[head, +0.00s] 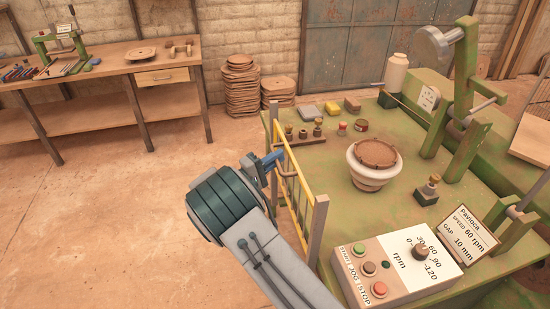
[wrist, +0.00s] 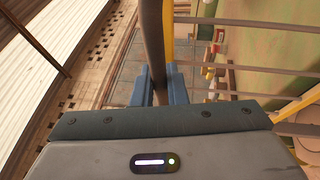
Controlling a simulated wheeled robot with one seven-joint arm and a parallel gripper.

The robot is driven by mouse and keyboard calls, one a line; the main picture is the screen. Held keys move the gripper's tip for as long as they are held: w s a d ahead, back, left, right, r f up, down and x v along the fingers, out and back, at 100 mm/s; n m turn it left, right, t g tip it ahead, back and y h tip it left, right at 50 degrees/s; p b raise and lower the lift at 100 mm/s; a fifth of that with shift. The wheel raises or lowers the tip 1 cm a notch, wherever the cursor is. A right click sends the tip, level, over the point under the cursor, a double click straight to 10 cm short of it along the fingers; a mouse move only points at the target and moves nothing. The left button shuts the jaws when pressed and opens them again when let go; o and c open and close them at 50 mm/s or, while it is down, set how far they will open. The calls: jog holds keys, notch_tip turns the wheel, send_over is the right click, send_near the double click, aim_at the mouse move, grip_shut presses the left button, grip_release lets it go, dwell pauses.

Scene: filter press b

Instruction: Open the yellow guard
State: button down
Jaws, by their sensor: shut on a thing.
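The yellow guard (head: 300,172) is a barred gate with grey end posts. It stands upright along the left edge of the green press table, and its yellow frame and grey bars show at the right of the wrist view. My gripper (head: 268,163) is on the guard's outer left side. In the wrist view, my gripper's blue fingers (wrist: 159,88) are shut around the guard's dark upright handle (wrist: 153,45). Its lower part is hidden behind my gripper's body. My arm hides part of the guard's lower side in the head view.
The green table (head: 325,165) carries a white bowl (head: 367,178) with a brown disc and a control box (head: 390,268) near the front. A wooden workbench (head: 110,78) stands at the back left. The floor left of the guard is clear.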

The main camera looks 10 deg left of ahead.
notch_tip(320, 180, down, 19)
jog(key=b, duration=1.4)
jog(key=c, duration=1.5)
grip_release()
jog(key=shift+r, duration=0.1)
jog(key=shift+o, duration=0.2)
jog(key=b+v, duration=0.1)
jog(key=v, duration=1.2)
jog(key=shift+s+a, duration=0.25)
jog(key=shift+s, duration=0.05)
